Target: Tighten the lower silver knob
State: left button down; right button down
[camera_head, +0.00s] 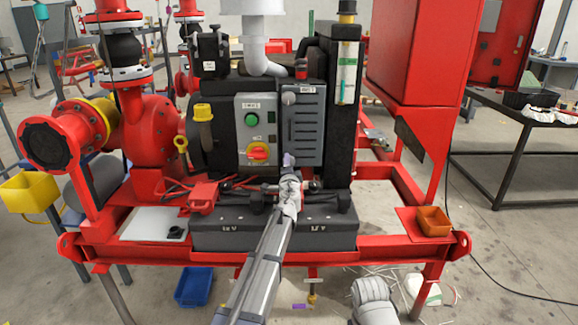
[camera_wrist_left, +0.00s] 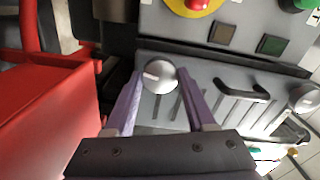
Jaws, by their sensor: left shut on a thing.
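The lower silver knob (camera_wrist_left: 160,77) is a round, shiny knob with a pale mark on its face, on the grey louvred panel door. My left gripper (camera_wrist_left: 163,90) has its two purple fingers shut on it, one on each side. The upper silver knob (camera_head: 289,98) sits near the top of the same door and also shows at the right of the wrist view (camera_wrist_left: 305,98).
Left of the door is a control box (camera_head: 257,130) with a green button and a red-yellow switch. A black handle (camera_wrist_left: 242,90) stands out from the door. A red skid frame (camera_head: 200,255) runs along the front.

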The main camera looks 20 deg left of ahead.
pick_arm(q)
jog(key=shift+n, duration=0.6)
jog(key=shift+c, duration=1.1)
grip_release()
jog(key=v, duration=0.8)
